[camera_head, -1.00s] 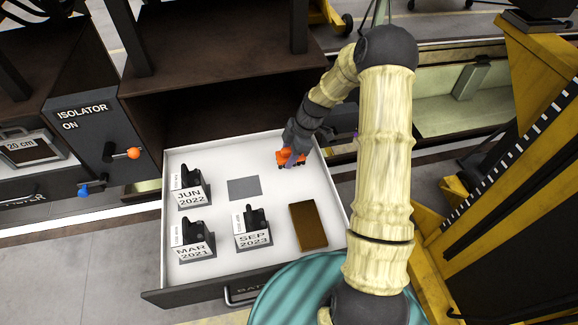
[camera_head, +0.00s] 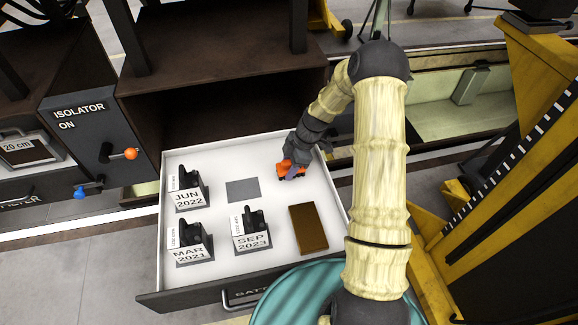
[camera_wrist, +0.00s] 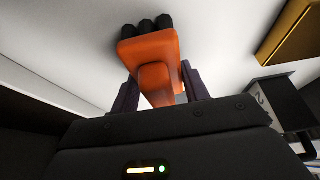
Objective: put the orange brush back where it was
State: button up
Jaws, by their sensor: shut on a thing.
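The orange brush (camera_head: 291,171) is at the back right of the open white drawer (camera_head: 216,150). In the wrist view the brush (camera_wrist: 150,52) shows an orange body with several dark round bristle tufts at its far end. My gripper (camera_head: 298,166) is shut on the brush, with a dark finger on each side of it in the wrist view (camera_wrist: 155,90). The tufts are close to the white drawer surface; I cannot tell whether they touch it. My gripper hides part of the brush in the head view.
Labelled blocks with black tops stand in the drawer: JUN 2022 (camera_head: 188,192), MAR 2021 (camera_head: 190,245) and SEP 2023 (camera_head: 251,232). A grey square (camera_head: 242,190) lies at the back middle. A brown block (camera_head: 308,229) lies at the front right. The isolator panel (camera_head: 85,140) stands left.

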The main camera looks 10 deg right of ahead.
jog(key=o, duration=1)
jog(key=shift+w+f, duration=0.1)
jog(key=shift+o, duration=0.2)
jog(key=p+v, duration=0.5)
jog(key=v, duration=0.7)
